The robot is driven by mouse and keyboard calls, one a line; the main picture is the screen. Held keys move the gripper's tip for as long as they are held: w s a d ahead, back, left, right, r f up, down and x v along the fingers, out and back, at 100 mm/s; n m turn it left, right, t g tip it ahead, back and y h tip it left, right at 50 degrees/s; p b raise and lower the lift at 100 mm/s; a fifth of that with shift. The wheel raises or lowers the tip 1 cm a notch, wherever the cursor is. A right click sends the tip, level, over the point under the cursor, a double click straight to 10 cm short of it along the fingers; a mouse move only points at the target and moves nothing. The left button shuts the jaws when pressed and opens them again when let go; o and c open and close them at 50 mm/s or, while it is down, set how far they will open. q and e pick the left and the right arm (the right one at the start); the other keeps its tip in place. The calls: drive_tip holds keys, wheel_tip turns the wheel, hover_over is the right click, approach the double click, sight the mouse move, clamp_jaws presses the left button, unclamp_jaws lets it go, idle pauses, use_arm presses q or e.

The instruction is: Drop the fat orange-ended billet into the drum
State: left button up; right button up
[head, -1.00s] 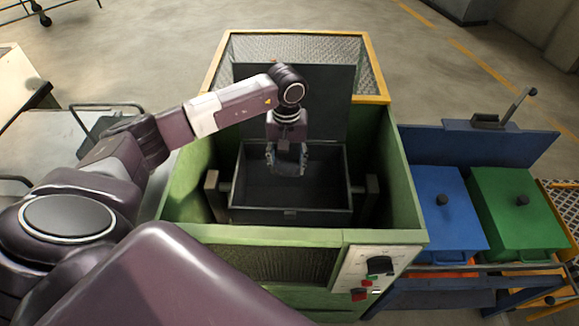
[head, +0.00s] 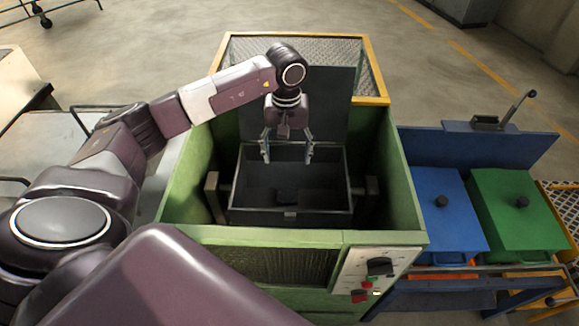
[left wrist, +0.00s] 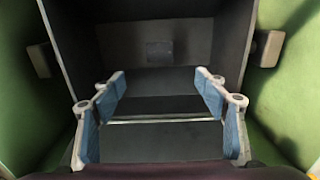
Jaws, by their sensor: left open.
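A dark, open-topped box (head: 291,214), which looks like the drum, hangs between two side brackets inside the green machine housing. It also shows in the left wrist view (left wrist: 160,28). My left gripper (head: 287,156) is open over the back part of the box, pointing down. In the left wrist view, its two blue-padded fingers (left wrist: 160,108) are spread wide with nothing between them. I cannot make out the orange-ended billet in either view. A dark patch lies on the box floor, and I cannot tell whether it is shadow or an object. My right gripper is not in view.
Green walls (head: 405,195) rise around the box, with a dark upright panel (head: 325,95) behind it. A yellow-framed mesh (head: 375,68) stands at the back. Blue (head: 447,215) and green (head: 518,215) lidded bins stand to the right.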

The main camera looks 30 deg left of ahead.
use_arm(q)
wheel_tip(320, 180, up, 7)
drive_tip(key=shift+r, duration=0.15)
idle(0.4)
